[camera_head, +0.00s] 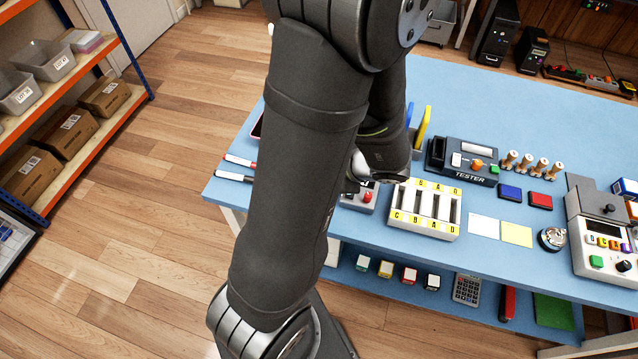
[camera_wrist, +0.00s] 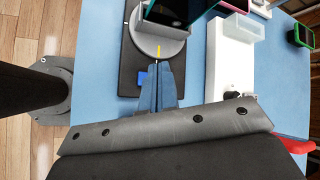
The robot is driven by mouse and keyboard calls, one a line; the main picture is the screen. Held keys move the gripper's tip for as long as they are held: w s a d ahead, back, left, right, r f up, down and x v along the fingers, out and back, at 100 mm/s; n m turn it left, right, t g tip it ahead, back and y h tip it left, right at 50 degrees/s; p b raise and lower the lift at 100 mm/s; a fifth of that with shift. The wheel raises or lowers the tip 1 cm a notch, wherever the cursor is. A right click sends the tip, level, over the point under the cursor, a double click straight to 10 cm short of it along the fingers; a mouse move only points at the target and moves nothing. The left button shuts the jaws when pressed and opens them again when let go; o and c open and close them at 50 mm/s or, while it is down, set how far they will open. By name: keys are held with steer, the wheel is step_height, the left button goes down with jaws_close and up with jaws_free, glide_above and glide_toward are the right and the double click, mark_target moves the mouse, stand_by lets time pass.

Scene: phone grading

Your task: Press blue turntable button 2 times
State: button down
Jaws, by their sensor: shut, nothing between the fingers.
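In the wrist view, the turntable has a grey disc (camera_wrist: 158,48) with a yellow mark on a black base (camera_wrist: 128,70). A dark phone-like slab (camera_wrist: 178,12) stands on the disc. The bright blue button (camera_wrist: 142,79) shows on the base, beside my fingers and partly covered by them. My gripper (camera_wrist: 161,63) is shut and empty, its fingers over the front of the base near the disc's edge. I cannot tell whether they touch the button. In the head view my arm hides the turntable and the fingertips.
A white device (camera_wrist: 232,75) with a clear box stands right of the turntable in the wrist view. In the head view, the slotted tray (camera_head: 424,226), tester (camera_head: 465,163) and red-button box (camera_head: 358,194) stand on the blue table (camera_head: 560,105). Pens (camera_head: 236,177) lie near its left edge.

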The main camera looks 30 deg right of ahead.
steer(key=shift+f, duration=1.5)
stand_by(0.9)
steer(key=shift+f, duration=0.4)
steer(key=shift+f, duration=0.45)
stand_by(0.6)
steer(key=shift+r, duration=3.4)
stand_by(0.7)
